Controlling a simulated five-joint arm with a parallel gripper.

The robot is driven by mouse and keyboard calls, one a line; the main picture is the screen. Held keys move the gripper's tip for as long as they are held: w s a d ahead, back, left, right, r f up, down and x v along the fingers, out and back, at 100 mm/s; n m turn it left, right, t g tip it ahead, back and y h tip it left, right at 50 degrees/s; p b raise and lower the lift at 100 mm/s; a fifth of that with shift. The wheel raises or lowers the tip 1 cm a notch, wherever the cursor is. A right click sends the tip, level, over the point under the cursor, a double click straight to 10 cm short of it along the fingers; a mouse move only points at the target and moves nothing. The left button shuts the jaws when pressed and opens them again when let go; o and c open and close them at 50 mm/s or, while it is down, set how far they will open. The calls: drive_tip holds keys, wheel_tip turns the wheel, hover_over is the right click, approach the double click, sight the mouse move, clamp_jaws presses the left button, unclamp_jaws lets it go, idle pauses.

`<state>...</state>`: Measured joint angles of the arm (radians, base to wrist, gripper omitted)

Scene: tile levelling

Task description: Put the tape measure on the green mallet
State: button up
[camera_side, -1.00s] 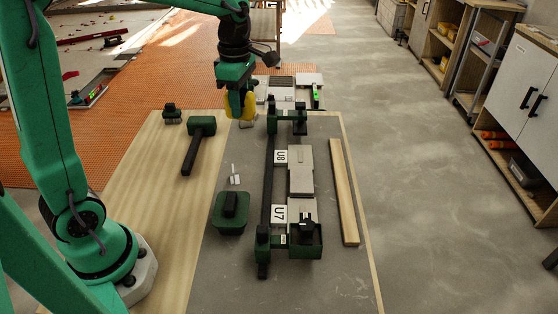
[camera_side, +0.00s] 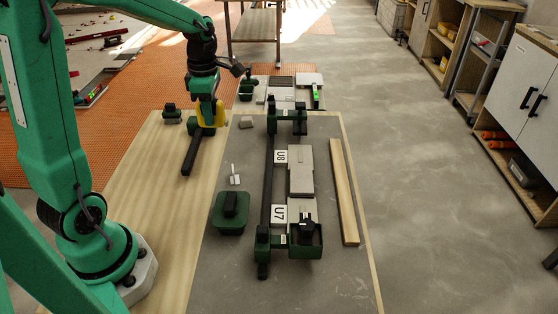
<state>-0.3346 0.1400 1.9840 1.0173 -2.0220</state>
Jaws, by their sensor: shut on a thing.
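The yellow tape measure (camera_side: 219,114) is between the fingers of my gripper (camera_side: 210,122), which is shut on it. The gripper points down over the head end of the green mallet. The mallet's dark handle (camera_side: 192,154) lies on the wooden board and runs toward the front. The mallet's head is mostly hidden behind the gripper and the tape measure. I cannot tell whether the tape measure touches the head or hangs just above it.
A dark green brush-like tool (camera_side: 172,117) lies left of the mallet. A small grey block (camera_side: 246,122) is to the right. A green tub (camera_side: 230,215) and a long dark rail frame (camera_side: 267,190) with tiles stand on the grey slab. The wooden board's front left is clear.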

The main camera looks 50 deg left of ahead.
drive_tip(key=a+f, duration=0.2)
drive_tip(key=a, duration=0.2)
drive_tip(key=a+f, duration=0.2)
drive_tip(key=a, duration=0.1)
drive_tip(key=a+f, duration=0.3)
drive_tip(key=a, duration=0.1)
drive_tip(key=shift+s+a, duration=0.35)
drive_tip(key=shift+f, duration=2)
drive_tip(key=shift+f, duration=0.15)
drive_tip(key=o, duration=1.1)
wheel_tip(320, 180, up, 12)
drive_tip(key=shift+r, duration=0.15)
drive_tip(key=shift+d, duration=0.1)
